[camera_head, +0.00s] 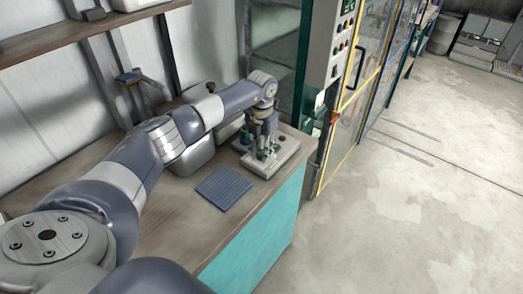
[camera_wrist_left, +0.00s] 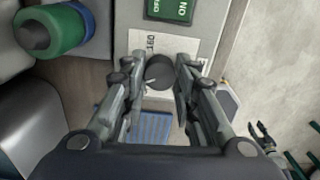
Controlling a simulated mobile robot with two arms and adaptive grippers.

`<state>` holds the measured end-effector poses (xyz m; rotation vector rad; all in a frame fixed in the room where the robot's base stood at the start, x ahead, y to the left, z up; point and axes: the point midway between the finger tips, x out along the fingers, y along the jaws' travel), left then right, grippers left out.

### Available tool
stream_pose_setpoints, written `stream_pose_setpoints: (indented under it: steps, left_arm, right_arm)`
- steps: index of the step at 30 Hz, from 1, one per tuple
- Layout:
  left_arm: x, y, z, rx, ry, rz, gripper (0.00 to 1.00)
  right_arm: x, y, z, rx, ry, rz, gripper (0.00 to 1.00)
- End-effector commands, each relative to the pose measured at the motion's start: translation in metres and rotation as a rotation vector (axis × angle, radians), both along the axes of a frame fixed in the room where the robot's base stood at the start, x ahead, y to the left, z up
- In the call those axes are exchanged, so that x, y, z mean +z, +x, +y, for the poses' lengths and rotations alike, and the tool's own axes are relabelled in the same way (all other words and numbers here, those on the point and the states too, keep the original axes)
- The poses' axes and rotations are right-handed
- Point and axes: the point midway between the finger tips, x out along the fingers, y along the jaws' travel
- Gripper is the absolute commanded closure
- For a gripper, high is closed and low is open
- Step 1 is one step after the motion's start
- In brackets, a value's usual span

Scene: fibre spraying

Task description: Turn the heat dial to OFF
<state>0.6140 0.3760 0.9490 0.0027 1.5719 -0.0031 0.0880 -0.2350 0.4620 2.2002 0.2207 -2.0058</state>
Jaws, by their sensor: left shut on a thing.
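The heat dial (camera_wrist_left: 160,73) is a dark round knob with a light pointer mark, on the grey control box in the left wrist view. The pointer is directed to the lower left. My left gripper (camera_wrist_left: 154,68) has its fingers on both sides of the dial and is shut on it. In the head view my left gripper (camera_head: 264,143) points down over the control box (camera_head: 285,155), and the dial is hidden there. A small dark claw shape (camera_wrist_left: 262,135) at the lower right of the wrist view may be my right gripper; its opening is unclear.
A blue ribbed mat (camera_head: 223,188) lies on the wooden bench in front of the box. A yellow-framed cage (camera_head: 345,130) stands to the right.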

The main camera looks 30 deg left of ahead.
Motion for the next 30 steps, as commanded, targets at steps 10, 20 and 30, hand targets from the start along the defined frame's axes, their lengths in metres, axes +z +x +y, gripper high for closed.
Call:
stream_pose_setpoints:
  steps: [10,20,30]
  left_arm:
    - [0.0020,0.0013,0.0009,0.301,0.000,-0.005,0.97]
    - [0.0023,0.0016,0.0012,0.482,0.000,-0.006,0.97]
    - [0.0025,0.0019,0.0014,0.540,-0.001,-0.007,0.97]
  right_arm:
    - [0.0000,0.0000,-0.0001,0.000,0.000,0.000,0.60]
    - [0.0012,0.0000,-0.0002,0.000,0.000,0.000,0.60]
    - [0.0016,0.0000,-0.0003,0.000,0.000,0.000,0.60]
